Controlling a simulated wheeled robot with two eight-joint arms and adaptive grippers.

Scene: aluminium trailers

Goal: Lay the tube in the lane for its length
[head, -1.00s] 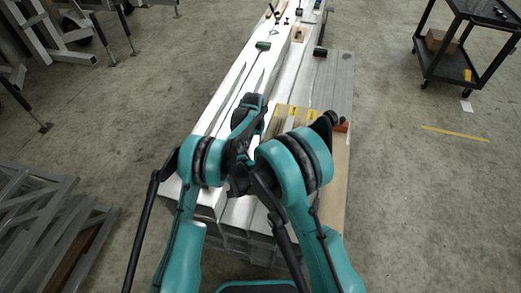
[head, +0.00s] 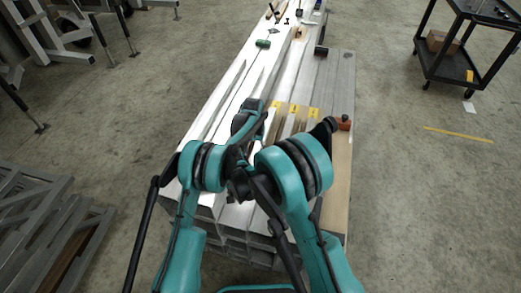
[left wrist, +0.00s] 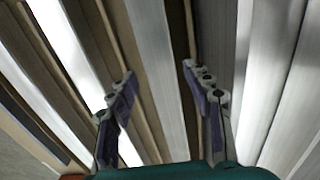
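The wooden lane board (head: 337,180) lies on the near right of the long stack, with yellow labels at the far ends of its lanes. In the left wrist view, a pale metal tube (left wrist: 155,60) runs lengthwise between brown wooden strips. My left gripper (left wrist: 165,100) is open, with one finger on each side of this tube and visible gaps. In the head view its fingers are hidden around the dark wrist. My right gripper (head: 328,126) is a small dark shape near the board's far right corner; its fingers cannot be made out.
Long aluminium profiles (head: 235,75) run away from me, with a green-handled tool (head: 263,44) on them. A black cart (head: 445,65) stands at the right. Grey frames (head: 40,215) lie at the left.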

